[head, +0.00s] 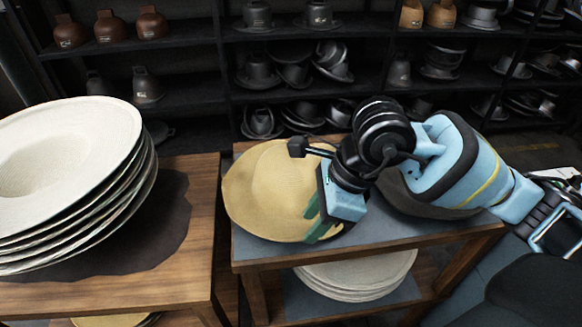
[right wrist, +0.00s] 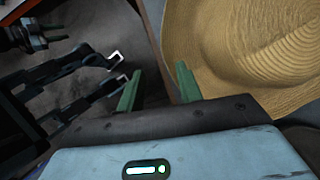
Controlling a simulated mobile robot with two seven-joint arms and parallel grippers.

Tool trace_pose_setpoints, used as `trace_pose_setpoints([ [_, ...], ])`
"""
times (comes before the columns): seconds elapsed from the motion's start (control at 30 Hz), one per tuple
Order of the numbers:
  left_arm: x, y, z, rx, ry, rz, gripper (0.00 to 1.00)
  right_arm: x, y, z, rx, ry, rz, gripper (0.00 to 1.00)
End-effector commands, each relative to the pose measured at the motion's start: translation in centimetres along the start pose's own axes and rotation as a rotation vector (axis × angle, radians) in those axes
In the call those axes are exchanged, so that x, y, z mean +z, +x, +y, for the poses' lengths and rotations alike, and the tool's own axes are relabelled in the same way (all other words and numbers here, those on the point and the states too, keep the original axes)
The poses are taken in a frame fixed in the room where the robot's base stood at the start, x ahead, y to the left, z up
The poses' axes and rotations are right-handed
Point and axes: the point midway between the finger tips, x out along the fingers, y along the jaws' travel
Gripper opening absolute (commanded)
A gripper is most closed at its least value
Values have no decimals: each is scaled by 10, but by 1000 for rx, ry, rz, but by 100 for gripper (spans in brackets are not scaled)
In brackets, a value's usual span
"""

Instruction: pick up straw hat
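The tan straw hat (head: 265,190) lies on the small table in the middle of the head view, and its wide brim fills the upper right of the right wrist view (right wrist: 240,45). My right gripper (head: 314,219) is over the hat's right edge in the head view. In the right wrist view its two green fingers (right wrist: 158,86) are apart with nothing between them; the hat is beyond and right of the right finger. Whether a finger touches the brim is unclear. A dark shape with small green prongs (right wrist: 48,38) at upper left may be my left gripper.
A stack of white hats (head: 65,180) stands on the wooden table (head: 195,240) at left. A dark hat (head: 405,198) is partly hidden under my right arm. More pale hats (head: 360,275) lie on the shelf below. Dark shelves (head: 205,95) with hat forms line the back.

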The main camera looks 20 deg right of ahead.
Motion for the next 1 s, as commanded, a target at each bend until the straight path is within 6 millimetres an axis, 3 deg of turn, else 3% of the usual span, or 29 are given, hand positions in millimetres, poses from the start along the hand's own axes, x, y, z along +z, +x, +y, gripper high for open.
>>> trace_pose_setpoints([
  [0.33, 20, -4, 1, 2, -1, -41, 33, -2, 0, -4, -21, -4, 15, 36],
  [0.57, 23, -5, 1, 2, 0, -47, 33, -2, 22, -4, -19, -4, 15, 36],
  [0.77, 20, -5, 0, 2, 0, -41, 33, -2, 27, -5, -19, -4, 14, 36],
  [1.0, 13, -4, 0, 0, 2, -28, 33, 0, 59, -7, -18, -3, 15, 36],
])
